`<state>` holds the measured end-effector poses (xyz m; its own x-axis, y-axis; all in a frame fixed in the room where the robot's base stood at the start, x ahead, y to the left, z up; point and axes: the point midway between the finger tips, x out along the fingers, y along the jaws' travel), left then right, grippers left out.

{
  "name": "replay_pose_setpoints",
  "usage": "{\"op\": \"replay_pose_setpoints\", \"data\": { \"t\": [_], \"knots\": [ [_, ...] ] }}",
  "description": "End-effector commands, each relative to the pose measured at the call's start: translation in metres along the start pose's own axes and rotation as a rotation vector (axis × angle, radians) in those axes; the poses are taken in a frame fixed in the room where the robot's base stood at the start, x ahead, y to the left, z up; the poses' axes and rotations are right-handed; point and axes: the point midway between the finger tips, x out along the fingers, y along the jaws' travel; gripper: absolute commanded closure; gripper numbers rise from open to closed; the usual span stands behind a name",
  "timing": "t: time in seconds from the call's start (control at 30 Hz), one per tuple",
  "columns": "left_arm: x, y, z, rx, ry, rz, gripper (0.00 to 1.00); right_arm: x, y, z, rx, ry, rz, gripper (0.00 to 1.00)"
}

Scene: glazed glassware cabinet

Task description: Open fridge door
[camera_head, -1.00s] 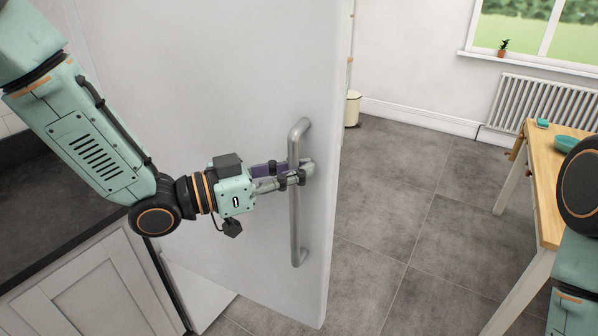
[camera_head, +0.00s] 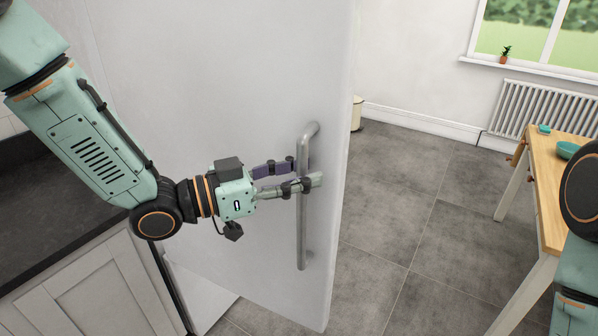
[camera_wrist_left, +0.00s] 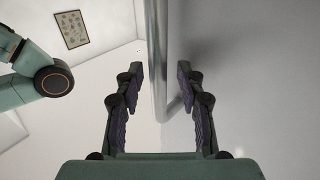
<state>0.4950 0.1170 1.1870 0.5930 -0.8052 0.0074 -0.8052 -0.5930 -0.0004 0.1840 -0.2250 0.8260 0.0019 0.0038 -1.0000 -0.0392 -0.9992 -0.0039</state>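The white fridge door (camera_head: 230,100) fills the middle of the head view, with its free edge on the right. A vertical grey bar handle (camera_head: 302,230) is fixed near that edge. My left gripper (camera_head: 307,172) is at the upper half of the handle with its fingers spread. In the left wrist view the handle (camera_wrist_left: 157,50) passes between the two open fingers (camera_wrist_left: 159,78), and a gap shows on both sides. Below the door a white surface (camera_head: 200,290) and floor show; how far the door stands open is unclear. My right gripper is out of view.
A dark worktop (camera_head: 45,215) over a pale cabinet (camera_head: 100,295) is at the left. A wooden table (camera_head: 548,185) with a teal bowl (camera_head: 568,150) stands at the right, near my right arm. Grey tiled floor (camera_head: 400,210) between door and table is clear.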

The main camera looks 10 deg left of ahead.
Motion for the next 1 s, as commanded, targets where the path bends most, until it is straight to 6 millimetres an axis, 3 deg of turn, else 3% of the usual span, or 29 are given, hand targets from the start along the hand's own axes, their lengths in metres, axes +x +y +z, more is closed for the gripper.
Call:
{"op": "replay_pose_setpoints", "data": {
  "t": [0.33,1.0],
  "knots": [
    [-0.004,0.0,0.0,-0.002,-0.001,0.0,0.62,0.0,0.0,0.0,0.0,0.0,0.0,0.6],
    [-0.053,0.0,-0.001,-0.002,0.002,-0.001,0.62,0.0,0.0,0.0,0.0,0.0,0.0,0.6]
  ]
}}
